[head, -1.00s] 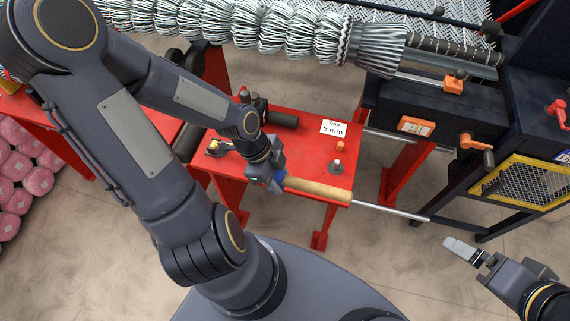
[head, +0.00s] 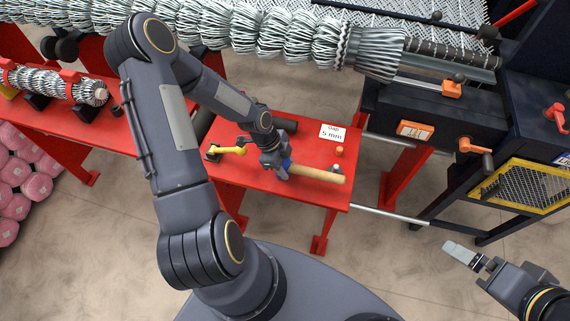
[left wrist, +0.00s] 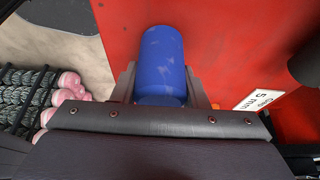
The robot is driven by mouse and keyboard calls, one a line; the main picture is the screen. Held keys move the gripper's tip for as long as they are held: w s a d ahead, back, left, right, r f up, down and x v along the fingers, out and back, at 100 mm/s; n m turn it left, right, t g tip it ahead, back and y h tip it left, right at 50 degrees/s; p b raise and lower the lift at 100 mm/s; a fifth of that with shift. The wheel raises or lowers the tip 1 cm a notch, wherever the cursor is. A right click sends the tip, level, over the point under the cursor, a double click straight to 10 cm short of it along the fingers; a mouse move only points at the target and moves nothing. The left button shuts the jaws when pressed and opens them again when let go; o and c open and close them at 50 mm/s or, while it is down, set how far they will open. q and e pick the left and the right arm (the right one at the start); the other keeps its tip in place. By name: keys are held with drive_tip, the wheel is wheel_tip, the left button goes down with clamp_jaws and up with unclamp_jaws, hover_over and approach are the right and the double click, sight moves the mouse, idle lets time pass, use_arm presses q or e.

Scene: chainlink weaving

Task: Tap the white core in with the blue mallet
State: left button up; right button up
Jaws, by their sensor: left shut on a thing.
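The blue mallet has a blue head (head: 287,164) and a wooden handle (head: 320,174). My left gripper (head: 279,168) is shut on it above the red table, and the handle points right. In the left wrist view the blue head (left wrist: 161,62) sits between the two fingers (left wrist: 160,90). At the far left of the head view a small mesh roll (head: 52,84) lies in a red rack. A pale round end (head: 101,94) at its right tip may be the white core.
The red table (head: 300,150) holds a yellow-handled tool (head: 228,150), a "Gap 5 mm" card (head: 333,131) and a small orange piece (head: 339,152). A large mesh roll (head: 270,32) spans the back. The dark machine (head: 440,105) stands at right.

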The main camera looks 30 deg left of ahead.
use_arm(q)
drive_tip(key=shift+f+b, duration=0.3)
drive_tip(key=shift+b, duration=0.05)
drive_tip(key=o, duration=1.2)
drive_tip(key=shift+r, duration=0.1)
drive_tip(key=shift+a+r, duration=0.2)
drive_tip(key=shift+r, duration=0.1)
drive_tip(key=s+a+r+n+y, duration=0.1)
drive_tip(key=s+r+n, duration=0.1)
drive_tip(key=r, duration=0.6)
drive_tip(key=s+a+r+n+y, duration=0.1)
drive_tip(key=s+r+n, duration=0.1)
drive_tip(key=r, duration=0.5)
drive_tip(key=s+d+r+n+t, duration=0.1)
drive_tip(key=s+d+r+n, duration=0.1)
drive_tip(key=s+r+n, duration=0.2)
drive_tip(key=s+d+r+n+t+h, duration=0.1)
drive_tip(key=s+d+r+n+t, duration=0.1)
drive_tip(key=s+r+n, duration=0.2)
drive_tip(key=s+d+r+n+t, duration=0.1)
drive_tip(key=s+d+r+n, duration=0.1)
drive_tip(key=s+r+n, duration=0.3)
drive_tip(key=shift+d+t, duration=0.1)
drive_tip(key=shift+t, duration=0.2)
